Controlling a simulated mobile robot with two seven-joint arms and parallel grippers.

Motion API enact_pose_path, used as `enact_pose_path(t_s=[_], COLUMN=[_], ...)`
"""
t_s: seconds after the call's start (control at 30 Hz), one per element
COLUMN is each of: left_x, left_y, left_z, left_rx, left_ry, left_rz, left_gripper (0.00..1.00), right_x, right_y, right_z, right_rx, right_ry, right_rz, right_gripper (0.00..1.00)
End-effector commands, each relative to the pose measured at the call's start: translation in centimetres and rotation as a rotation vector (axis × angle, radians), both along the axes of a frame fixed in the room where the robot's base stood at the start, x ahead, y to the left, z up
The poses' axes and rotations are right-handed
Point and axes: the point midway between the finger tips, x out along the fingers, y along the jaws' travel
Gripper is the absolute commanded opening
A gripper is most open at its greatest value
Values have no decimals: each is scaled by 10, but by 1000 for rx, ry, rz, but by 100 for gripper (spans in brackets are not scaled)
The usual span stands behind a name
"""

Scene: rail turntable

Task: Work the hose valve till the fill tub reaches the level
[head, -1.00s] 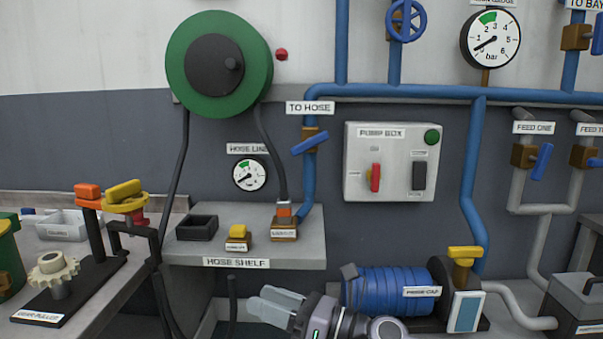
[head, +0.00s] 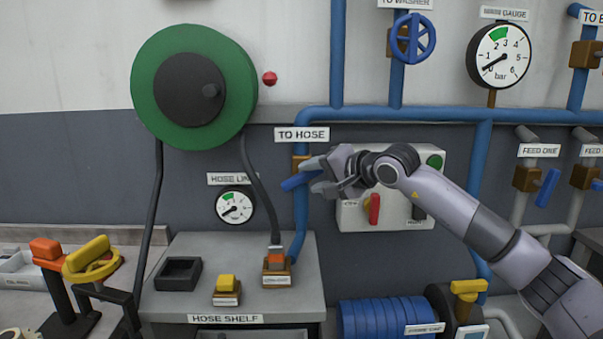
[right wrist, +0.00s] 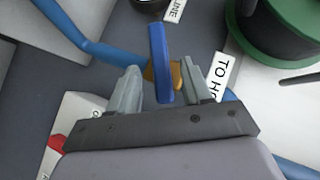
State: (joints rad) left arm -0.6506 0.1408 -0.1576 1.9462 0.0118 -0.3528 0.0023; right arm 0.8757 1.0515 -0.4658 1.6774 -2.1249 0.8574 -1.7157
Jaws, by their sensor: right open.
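The hose valve is a blue lever (head: 297,181) on a brass body (head: 301,162), on the blue pipe under the "TO HOSE" label (head: 302,135). Its lever slants across the pipe. My right gripper (head: 318,176) is open at the lever's right end. In the right wrist view the lever (right wrist: 159,62) stands between the two open fingers (right wrist: 158,88), with a gap on both sides. The brass body (right wrist: 176,74) shows behind it. My left gripper is not in view, and I see no fill tub.
The pump box (head: 349,218) with its red switch (head: 374,209) is partly behind my right arm. The hose line gauge (head: 234,206) hangs left of the pipe. The hose shelf (head: 196,295) is below, and the green hose reel (head: 150,92) is at upper left.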

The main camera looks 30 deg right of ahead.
Motion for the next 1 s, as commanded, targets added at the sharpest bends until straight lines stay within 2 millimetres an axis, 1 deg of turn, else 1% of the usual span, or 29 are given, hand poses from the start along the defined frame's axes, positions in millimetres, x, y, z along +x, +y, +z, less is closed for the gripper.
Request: enact_pose_path(t_s=[0.03, 0.1, 0.3, 0.43, 0.7, 0.73, 0.77, 0.8, 0.87, 0.9, 1.0], left_x=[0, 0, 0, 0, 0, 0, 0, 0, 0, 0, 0], left_y=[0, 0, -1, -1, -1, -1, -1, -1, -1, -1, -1], left_z=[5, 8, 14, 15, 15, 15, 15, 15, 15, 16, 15], left_rx=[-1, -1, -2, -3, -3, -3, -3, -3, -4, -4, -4], left_ry=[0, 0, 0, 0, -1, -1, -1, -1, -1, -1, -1], left_rz=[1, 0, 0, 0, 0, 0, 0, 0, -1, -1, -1], left_gripper=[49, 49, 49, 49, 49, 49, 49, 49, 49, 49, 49], right_x=[8, 17, 35, 40, 41, 41, 41, 41, 41, 41, 41], right_y=[2, 4, 6, 7, 7, 8, 8, 8, 8, 8, 8], right_z=[1, -3, -11, -13, -15, -15, -15, -15, -15, -15, -15], right_rx=[6, 6, 6, 4, 4, 4, 4, 4, 4, 4, 5], right_ry=[-1, -1, -1, -2, -2, -2, -2, -2, -2, -2, -2], right_rz=[0, 1, 0, 1, 1, 1, 1, 1, 1, 1, 1], right_gripper=[49, 49, 49, 49, 49, 46, 36, 23, 3, 0, 0])
